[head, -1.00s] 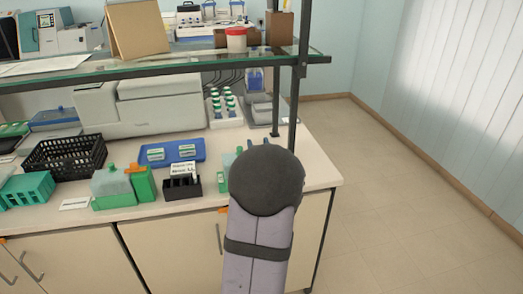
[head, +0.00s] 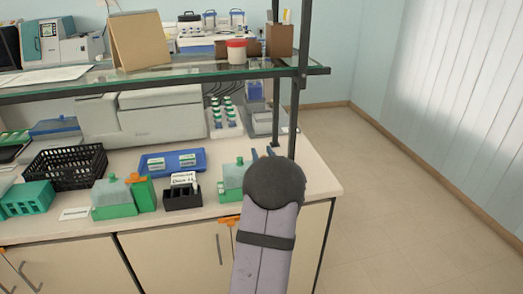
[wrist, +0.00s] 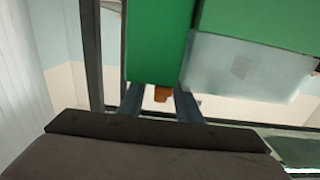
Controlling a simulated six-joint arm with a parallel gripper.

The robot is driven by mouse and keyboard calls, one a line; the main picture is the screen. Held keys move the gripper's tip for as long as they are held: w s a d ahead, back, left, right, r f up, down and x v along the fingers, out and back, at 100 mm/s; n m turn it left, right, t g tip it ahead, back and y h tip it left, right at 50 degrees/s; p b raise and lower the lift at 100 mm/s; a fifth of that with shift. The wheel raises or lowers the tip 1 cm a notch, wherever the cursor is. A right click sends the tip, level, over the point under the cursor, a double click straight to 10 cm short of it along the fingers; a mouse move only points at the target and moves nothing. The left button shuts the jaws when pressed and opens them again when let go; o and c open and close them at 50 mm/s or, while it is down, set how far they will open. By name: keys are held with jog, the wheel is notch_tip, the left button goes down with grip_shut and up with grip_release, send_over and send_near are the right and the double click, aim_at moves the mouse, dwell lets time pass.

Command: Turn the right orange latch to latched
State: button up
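The right green station (head: 231,178), with a pale translucent box, stands near the bench's right front, partly hidden by my arm. In the wrist view its green block (wrist: 157,40) and translucent box (wrist: 235,68) fill the top. A small orange latch (wrist: 161,94) shows at the block's edge, in the gap between my fingers. My gripper (wrist: 160,106) is open, one finger on each side of the latch; I cannot tell whether they touch it. In the head view the fingertips (head: 263,153) show beyond my wrist, and this latch is hidden.
A similar green station (head: 123,197) with an orange latch (head: 136,180) stands to the left. A black rack (head: 181,196) with a label and a blue tray (head: 172,162) lie between. A shelf post (head: 296,95) rises close behind my gripper. Open floor lies right.

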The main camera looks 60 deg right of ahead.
jog(key=shift+w+d, duration=0.5)
jog(key=shift+w, duration=0.05)
grip_shut()
jog(key=shift+n+t+y, duration=0.4)
jog(key=shift+y, duration=0.1)
jog(key=n+t+y, duration=0.1)
jog(key=n+y, duration=0.1)
jog(key=y, duration=0.1)
jog(key=a+n+t+y+p, duration=0.1)
jog(key=n+y, duration=0.1)
jog(key=y, duration=0.1)
jog(key=w+a+n+t+y, duration=0.1)
jog(key=n+t+y, duration=0.1)
jog(key=y, duration=0.1)
jog(key=shift+p, duration=0.35)
jog(key=shift+a+n+y, duration=0.3)
jog(key=shift+n+y, duration=0.7)
jog(key=shift+y, duration=0.2)
